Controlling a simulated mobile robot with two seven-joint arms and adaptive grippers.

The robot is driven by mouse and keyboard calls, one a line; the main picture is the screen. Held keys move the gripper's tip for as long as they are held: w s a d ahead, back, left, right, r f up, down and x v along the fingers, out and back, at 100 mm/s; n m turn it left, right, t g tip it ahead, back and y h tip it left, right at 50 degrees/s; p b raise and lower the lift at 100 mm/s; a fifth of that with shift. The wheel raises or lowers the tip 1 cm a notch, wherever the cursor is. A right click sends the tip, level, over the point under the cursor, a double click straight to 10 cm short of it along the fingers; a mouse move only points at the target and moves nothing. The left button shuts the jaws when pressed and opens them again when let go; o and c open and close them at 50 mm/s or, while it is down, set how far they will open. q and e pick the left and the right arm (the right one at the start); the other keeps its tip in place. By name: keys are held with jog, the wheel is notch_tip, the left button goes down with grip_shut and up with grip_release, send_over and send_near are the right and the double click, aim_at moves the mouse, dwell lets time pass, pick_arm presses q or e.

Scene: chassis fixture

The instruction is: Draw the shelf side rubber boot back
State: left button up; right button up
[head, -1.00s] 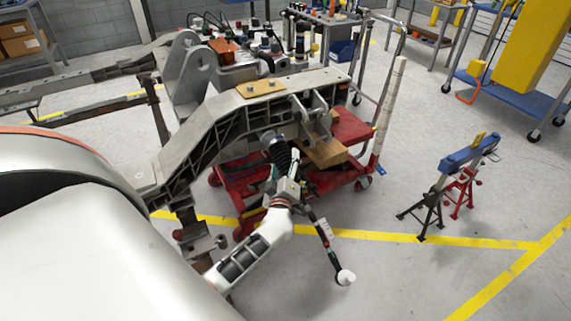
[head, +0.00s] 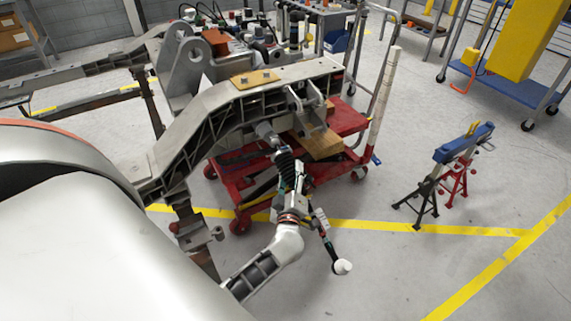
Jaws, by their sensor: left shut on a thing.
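The black ribbed rubber boot (head: 287,165) shows at the near side of the grey chassis beam (head: 225,105). A bare grey cylindrical part (head: 266,131) shows between the boot and the beam. My left gripper (head: 291,184) is at the boot's near end and is shut on it. The fingers are small and partly hidden by the wrist. My right gripper is not in view.
A red cart (head: 350,120) with a wooden block (head: 322,145) stands behind and under the beam. A blue-topped stand (head: 463,143) is at the right.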

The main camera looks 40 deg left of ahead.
pick_arm(q)
jog(key=shift+d+f, duration=0.15)
jog(key=shift+d, duration=0.05)
jog(key=o, duration=1.5)
jog(key=shift+o, duration=0.5)
jog(key=v, duration=1.2)
